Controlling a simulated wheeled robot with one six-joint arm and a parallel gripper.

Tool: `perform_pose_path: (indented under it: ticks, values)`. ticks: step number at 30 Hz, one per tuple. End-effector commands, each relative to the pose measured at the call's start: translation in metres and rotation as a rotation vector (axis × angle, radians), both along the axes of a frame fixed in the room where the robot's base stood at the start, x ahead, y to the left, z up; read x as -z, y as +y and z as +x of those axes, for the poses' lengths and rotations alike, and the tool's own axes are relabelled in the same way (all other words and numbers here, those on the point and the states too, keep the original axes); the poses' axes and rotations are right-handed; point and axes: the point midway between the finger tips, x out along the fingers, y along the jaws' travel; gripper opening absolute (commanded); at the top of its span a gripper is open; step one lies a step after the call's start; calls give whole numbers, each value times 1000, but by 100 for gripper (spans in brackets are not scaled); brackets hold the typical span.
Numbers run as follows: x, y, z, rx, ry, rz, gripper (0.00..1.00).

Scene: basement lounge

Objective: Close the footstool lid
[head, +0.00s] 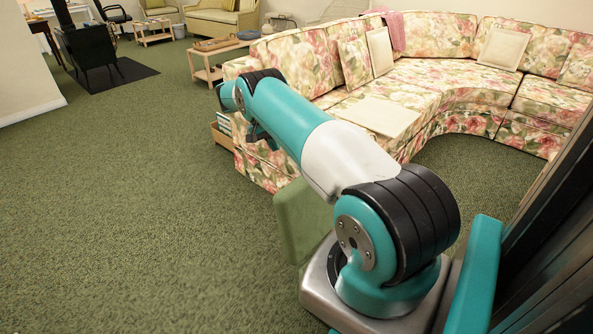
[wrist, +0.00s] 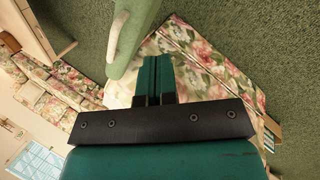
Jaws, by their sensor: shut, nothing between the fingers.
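The green footstool (head: 296,225) stands in front of the floral sofa, largely hidden behind my arm in the head view. A flat green panel of it shows, seemingly upright; the opening and hinge are hidden. In the head view the gripper is mostly hidden behind the arm.
The floral sofa (head: 415,75) curves behind the footstool, with a flat cream cushion (head: 380,115) on its seat. A wooden crate (head: 221,137) stands at its left end. A low wooden table (head: 208,62) is farther back. Green carpet (head: 130,210) on the left is clear.

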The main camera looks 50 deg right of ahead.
Motion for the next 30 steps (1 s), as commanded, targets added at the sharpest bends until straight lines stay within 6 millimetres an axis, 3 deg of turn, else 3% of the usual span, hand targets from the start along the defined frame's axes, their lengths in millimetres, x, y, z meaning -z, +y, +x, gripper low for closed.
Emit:
perform_pose_path:
  ticks: [1, 11, 22, 30]
  values:
    - [11, -1, -1, 1, 0, 0, 0]
    - [26, -4, -8, -2, 1, -2, 0]
    - [88, -15, -38, -1, 5, 1, 0]
    - [82, -29, -68, 0, 3, -1, 0]
